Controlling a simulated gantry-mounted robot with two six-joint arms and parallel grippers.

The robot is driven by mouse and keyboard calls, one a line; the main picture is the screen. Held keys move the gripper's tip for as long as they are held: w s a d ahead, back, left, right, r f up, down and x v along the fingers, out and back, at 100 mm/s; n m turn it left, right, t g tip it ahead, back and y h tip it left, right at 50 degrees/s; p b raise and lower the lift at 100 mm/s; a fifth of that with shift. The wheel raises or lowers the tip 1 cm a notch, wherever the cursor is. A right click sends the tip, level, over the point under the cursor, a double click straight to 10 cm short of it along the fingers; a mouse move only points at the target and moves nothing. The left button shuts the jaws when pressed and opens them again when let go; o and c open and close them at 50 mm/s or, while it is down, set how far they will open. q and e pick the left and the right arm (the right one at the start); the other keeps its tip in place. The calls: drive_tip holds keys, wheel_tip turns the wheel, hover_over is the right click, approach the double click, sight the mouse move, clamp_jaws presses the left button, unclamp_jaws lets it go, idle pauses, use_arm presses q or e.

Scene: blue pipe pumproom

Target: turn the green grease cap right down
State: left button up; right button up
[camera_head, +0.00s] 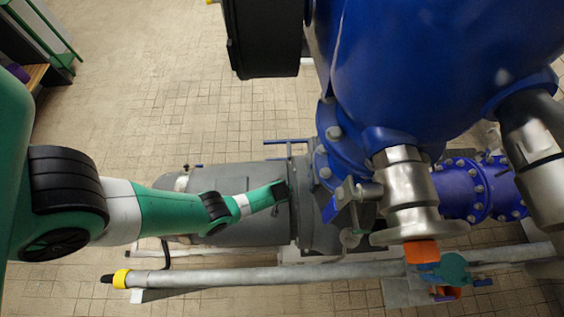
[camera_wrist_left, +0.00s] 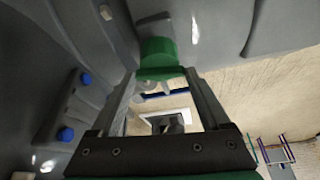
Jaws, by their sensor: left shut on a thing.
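The green grease cap (camera_wrist_left: 158,55) is a short green cylinder on the grey machine housing, in the upper middle of the left wrist view. My left gripper (camera_wrist_left: 162,74) has its two fingers on either side of the cap's lower rim and is shut on it. In the head view my left gripper (camera_head: 280,191) reaches from the left to the grey housing (camera_head: 245,230). I cannot make out the cap there. My right gripper is not in view.
A large blue pump body (camera_head: 430,70) stands right of the gripper, with a steel pipe fitting (camera_head: 405,185) below it. A grey rail pipe (camera_head: 270,273) runs along the front. Tiled floor (camera_head: 160,90) is open at the upper left.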

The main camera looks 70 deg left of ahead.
use_arm(q)
drive_tip(key=m, duration=0.2)
drive_tip(key=m+t+h+p, duration=0.1)
drive_tip(key=m, duration=0.1)
drive_tip(key=shift+s+a, duration=0.15)
drive_tip(key=shift+s, duration=0.05)
drive_tip(key=m+t+h, duration=0.1)
drive_tip(key=m, duration=0.2)
drive_tip(key=shift+a, duration=0.1)
drive_tip(key=m+h, duration=0.1)
drive_tip(key=m, duration=0.1)
drive_tip(key=shift+a+f+m+b, duration=0.1)
drive_tip(key=shift+a+m+b, duration=0.05)
drive_tip(key=shift+m+b, duration=0.25)
drive_tip(key=m+h+b, duration=0.1)
drive_tip(key=m, duration=0.1)
drive_tip(key=m+b, duration=0.1)
drive_tip(key=m, duration=0.1)
drive_tip(key=shift+a+m+h, duration=0.2)
drive_tip(key=shift+m+h, duration=0.1)
drive_tip(key=shift+h, duration=0.1)
drive_tip(key=shift+m+h, duration=0.5)
drive_tip(key=shift+m, duration=0.7)
drive_tip(key=shift+a+m+g+h, duration=0.15)
drive_tip(key=shift+m+g+h, duration=0.2)
drive_tip(key=shift+m, duration=1.15)
